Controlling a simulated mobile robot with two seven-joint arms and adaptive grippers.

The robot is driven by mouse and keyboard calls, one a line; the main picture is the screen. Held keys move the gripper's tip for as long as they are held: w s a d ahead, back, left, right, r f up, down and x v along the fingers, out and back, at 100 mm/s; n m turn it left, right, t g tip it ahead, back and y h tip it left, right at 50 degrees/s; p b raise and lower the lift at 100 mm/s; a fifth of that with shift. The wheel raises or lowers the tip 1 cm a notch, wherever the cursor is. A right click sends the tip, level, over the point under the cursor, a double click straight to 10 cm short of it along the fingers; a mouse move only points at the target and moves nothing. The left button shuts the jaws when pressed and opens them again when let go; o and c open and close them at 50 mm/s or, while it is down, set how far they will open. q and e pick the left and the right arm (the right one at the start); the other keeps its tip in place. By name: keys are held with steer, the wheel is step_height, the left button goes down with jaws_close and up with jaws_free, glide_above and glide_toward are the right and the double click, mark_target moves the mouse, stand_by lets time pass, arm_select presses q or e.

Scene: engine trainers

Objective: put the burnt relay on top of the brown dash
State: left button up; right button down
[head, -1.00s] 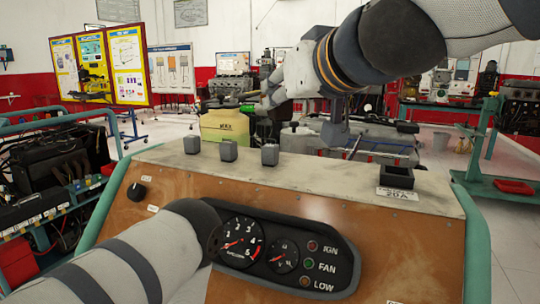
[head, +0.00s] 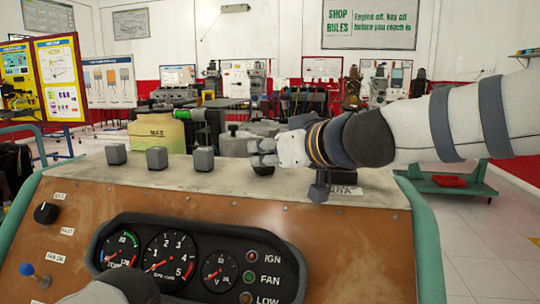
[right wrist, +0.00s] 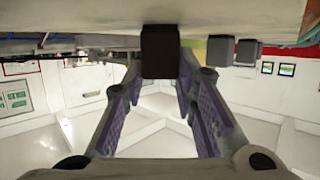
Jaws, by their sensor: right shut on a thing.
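The burnt relay (head: 263,170) is a small dark block, partly hidden by my right gripper (head: 260,158) in the head view. In the right wrist view the dark relay (right wrist: 160,52) is between the purple-padded fingers, and the gripper is shut on it. It is at the brown dash's pale top (head: 225,185), right of three grey blocks, and appears to touch that top. The brown dash (head: 70,225) has gauges and lamps on its front. My left gripper is out of view; only part of my left arm shows at the bottom.
Three grey blocks (head: 157,157) stand in a row on the dash top, left of my right gripper. A 20A label (head: 343,190) shows below my right wrist. A yellowish container (head: 158,133) stands behind the dash. The top's front strip is clear.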

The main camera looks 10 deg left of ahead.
steer(key=shift+r, duration=0.2)
steer(key=shift+f, duration=0.15)
steer(key=shift+f, duration=0.15)
steer(key=c, duration=1.3)
jaws_free()
steer(key=shift+r, duration=0.2)
